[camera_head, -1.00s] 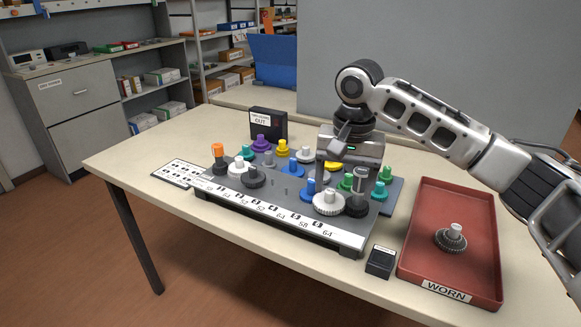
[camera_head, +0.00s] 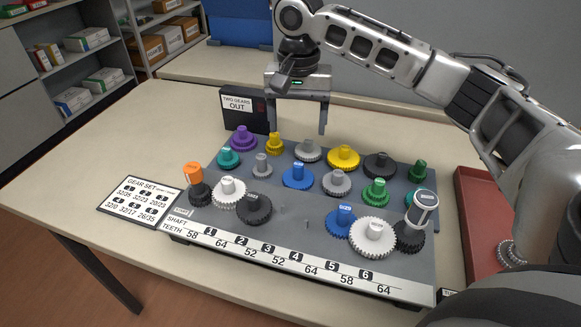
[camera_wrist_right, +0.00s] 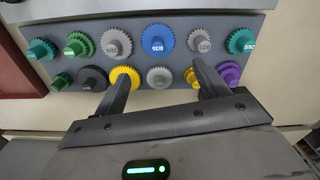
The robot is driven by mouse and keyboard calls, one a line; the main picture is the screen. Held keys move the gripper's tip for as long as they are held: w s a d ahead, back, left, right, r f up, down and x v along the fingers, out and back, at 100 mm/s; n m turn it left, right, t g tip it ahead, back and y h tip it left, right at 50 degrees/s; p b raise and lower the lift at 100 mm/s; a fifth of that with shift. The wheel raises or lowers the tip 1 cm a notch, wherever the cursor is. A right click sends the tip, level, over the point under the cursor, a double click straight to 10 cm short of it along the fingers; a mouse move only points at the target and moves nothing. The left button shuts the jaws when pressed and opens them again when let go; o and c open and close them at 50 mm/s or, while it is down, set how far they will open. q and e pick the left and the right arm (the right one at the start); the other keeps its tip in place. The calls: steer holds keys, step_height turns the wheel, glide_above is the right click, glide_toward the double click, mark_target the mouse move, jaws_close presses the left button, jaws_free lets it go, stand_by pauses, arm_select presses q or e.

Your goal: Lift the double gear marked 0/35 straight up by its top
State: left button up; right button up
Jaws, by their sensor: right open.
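Stepped double gears stand on pegs on the grey board (camera_head: 290,215); their small top marks are too blurred to tell for sure which reads 0/35. A blue gear (camera_head: 297,176) stands mid-board and also shows in the wrist view (camera_wrist_right: 156,40). Grey gears stand near it, one behind (camera_head: 308,150) and one to its right (camera_head: 336,182). My right gripper (camera_head: 297,128) is open and empty at the board's back row, fingers pointing down. In the wrist view its fingers (camera_wrist_right: 164,72) spread on either side of the back grey gear (camera_wrist_right: 159,78). My left gripper is out of view.
Yellow (camera_head: 343,157) and purple (camera_head: 243,138) gears stand close to the right gripper in the back row. A black box (camera_head: 243,110) stands behind the board. A red tray (camera_head: 480,215) lies at the right, partly behind my arm.

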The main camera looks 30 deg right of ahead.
mark_target(299, 165)
steer(key=f, duration=1.3)
steer(key=shift+s+d+b, duration=0.1)
steer(key=shift+s+b, duration=0.15)
steer(key=shift+b, duration=0.1)
steer(key=shift+r, duration=0.1)
steer(key=c, duration=0.7)
